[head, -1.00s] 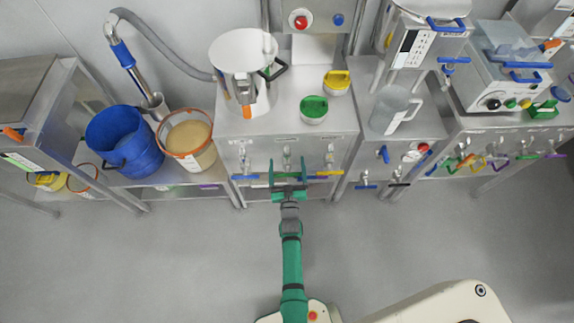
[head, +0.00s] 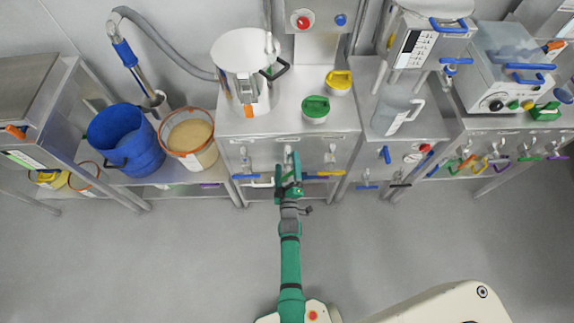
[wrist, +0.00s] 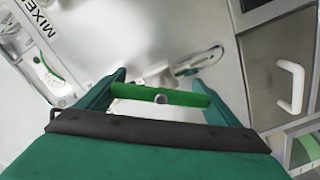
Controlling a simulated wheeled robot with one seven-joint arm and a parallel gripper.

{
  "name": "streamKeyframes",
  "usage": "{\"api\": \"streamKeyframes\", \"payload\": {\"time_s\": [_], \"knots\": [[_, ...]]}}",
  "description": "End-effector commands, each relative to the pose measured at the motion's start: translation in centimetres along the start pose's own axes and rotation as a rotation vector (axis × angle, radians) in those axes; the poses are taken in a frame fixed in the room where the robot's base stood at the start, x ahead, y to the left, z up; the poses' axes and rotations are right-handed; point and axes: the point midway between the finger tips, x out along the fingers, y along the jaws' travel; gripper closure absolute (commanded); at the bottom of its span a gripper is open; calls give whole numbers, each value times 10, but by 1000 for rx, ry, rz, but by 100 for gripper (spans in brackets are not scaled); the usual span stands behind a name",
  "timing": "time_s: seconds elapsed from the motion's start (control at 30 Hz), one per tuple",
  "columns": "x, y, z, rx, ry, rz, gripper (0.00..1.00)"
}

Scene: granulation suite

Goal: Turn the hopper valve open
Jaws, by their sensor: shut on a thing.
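A green valve handle (head: 297,165) is on the front panel of the steel cabinet, the middle one of a row. In the wrist view the handle (wrist: 160,97) spans the space between my two green fingers, with a round hub at its middle. My gripper (head: 289,187) is shut on this handle and is tilted to one side. In the wrist view my gripper (wrist: 160,80) faces a pale panel that looks slanted. Labels above the valves are too small to read, so I cannot tell which one names the hopper.
The floor in front is clear.

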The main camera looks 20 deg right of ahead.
Motion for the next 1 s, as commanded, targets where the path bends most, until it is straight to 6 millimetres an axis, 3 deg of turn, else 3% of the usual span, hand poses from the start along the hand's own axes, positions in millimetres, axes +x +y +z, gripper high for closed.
{"api": "streamKeyframes", "payload": {"time_s": [0.5, 1.0], "knots": [[-1, -4, 2, -434, -2, -2, 36], [-1, -5, 2, -603, -1, -3, 36]]}}
